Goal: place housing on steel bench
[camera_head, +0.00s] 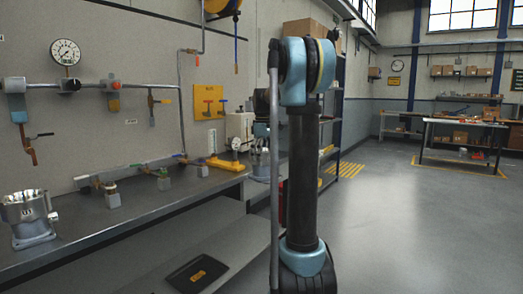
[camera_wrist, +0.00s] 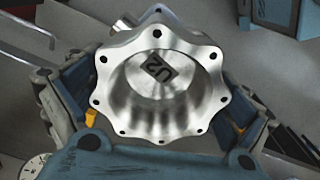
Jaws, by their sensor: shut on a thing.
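A shiny metal housing with a scalloped, holed flange and a dark square mark (camera_wrist: 122,68) fills the middle of the wrist view. My gripper (camera_wrist: 163,108) is shut on it, with one finger at each side. A grey metal-looking bench (camera_head: 85,243) runs along the left wall in the head view. Another silver housing (camera_head: 29,212) stands upright on it at the far left. I cannot tell whether the held housing touches anything below.
Valve fittings (camera_head: 112,194) and a yellow device (camera_head: 229,166) stand on the bench. A dark tray (camera_head: 198,274) lies on the lower shelf. A workbench (camera_head: 462,156) stands at the back right, with clear floor before it. A blue box (camera_wrist: 273,12) shows in the wrist view.

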